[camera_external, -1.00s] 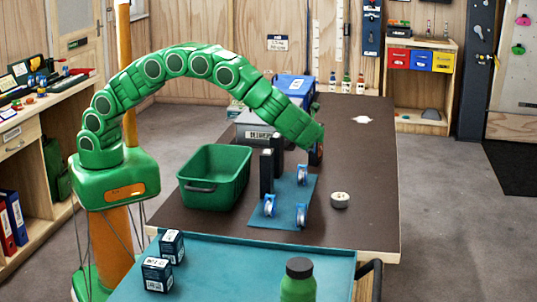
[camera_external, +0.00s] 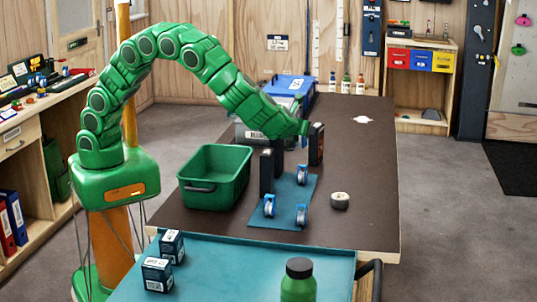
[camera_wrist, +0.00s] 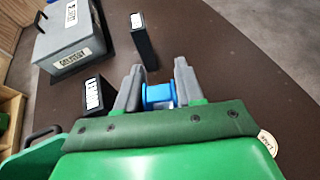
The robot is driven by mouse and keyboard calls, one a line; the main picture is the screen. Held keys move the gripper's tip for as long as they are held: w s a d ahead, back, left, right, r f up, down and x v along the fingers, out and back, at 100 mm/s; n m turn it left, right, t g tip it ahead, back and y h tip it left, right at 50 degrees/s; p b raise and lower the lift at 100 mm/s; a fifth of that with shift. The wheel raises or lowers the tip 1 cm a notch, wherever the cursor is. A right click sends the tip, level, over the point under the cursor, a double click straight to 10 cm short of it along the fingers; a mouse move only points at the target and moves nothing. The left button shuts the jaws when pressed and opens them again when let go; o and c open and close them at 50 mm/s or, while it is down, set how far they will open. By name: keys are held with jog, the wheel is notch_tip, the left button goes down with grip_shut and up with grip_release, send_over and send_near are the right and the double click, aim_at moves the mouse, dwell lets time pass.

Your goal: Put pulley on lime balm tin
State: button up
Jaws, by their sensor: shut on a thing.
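My gripper (camera_external: 304,131) is above the dark table, near the tall black boxes. In the wrist view its grey fingers (camera_wrist: 158,88) are shut on a blue pulley (camera_wrist: 158,95), apparently held by its sides. The held pulley is hard to make out in the external view. A small round tin (camera_external: 340,200), apparently the lime balm tin, sits on the table right of the teal mat, nearer the camera than my gripper. A pale labelled disc (camera_wrist: 267,142), seemingly its lid, shows partly behind the gripper body in the wrist view. Nothing is seen on the tin.
Several blue-and-white pulleys (camera_external: 301,215) stand on the teal mat (camera_external: 285,190). Tall black boxes (camera_external: 316,143) stand beside and behind it. A green tub (camera_external: 215,178) is at left, a grey case (camera_wrist: 70,38) behind it. The table's right side is mostly clear.

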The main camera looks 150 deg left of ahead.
jog(key=w+d+r+m+t+y, duration=0.2)
jog(key=w+d+m+t, duration=0.2)
jog(key=w+d+t, duration=0.15)
jog(key=m, duration=0.1)
send_over(345, 194)
jog(key=d, duration=0.1)
jog(key=shift+t+h, duration=0.25)
jog(key=shift+h, duration=0.05)
jog(key=f, duration=0.9)
jog(key=shift+s+f, duration=0.25)
jog(key=shift+w+a+f, duration=0.3)
jog(key=shift+w+f, duration=0.05)
jog(key=shift+f, duration=1.75)
jog(key=shift+f, duration=0.15)
jog(key=o, duration=1.1)
